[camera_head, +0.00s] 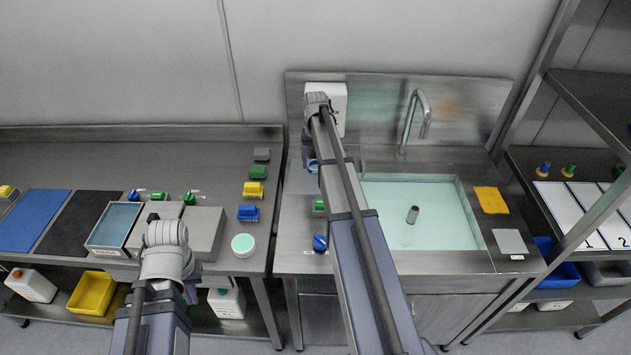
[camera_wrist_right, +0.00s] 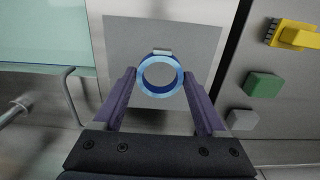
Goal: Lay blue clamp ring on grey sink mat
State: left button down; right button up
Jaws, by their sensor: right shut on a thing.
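The blue clamp ring (camera_wrist_right: 160,75) is between the fingertips of my right gripper (camera_wrist_right: 160,80), which is shut on it. The ring also shows in the head view (camera_head: 312,167), beside my right arm, left of the sink basin. In the right wrist view the ring is in front of a grey square mat (camera_wrist_right: 125,42) on the steel counter. I cannot tell how high the ring is above it. My right arm hides most of that spot in the head view. My left gripper (camera_head: 188,291) is low at the left bench's front, its fingers mostly hidden.
The water-filled basin (camera_head: 455,230) and tap (camera_head: 415,115) are right of my right arm. A blue knob-like part (camera_head: 320,243) and a green one (camera_head: 319,204) stand left of the basin. Yellow (camera_head: 490,200) and grey (camera_head: 510,241) pads lie to its right. Several brushes line the left bench's edge.

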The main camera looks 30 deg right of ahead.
aim_at(315, 182)
jog(key=shift+f+b, duration=2.5)
jog(key=shift+f, duration=0.65)
jog(key=shift+r, duration=0.15)
jog(key=o, duration=1.4)
jog(key=shift+c, duration=0.2)
notch_tip(315, 182, up, 12)
jog(key=p, duration=1.2)
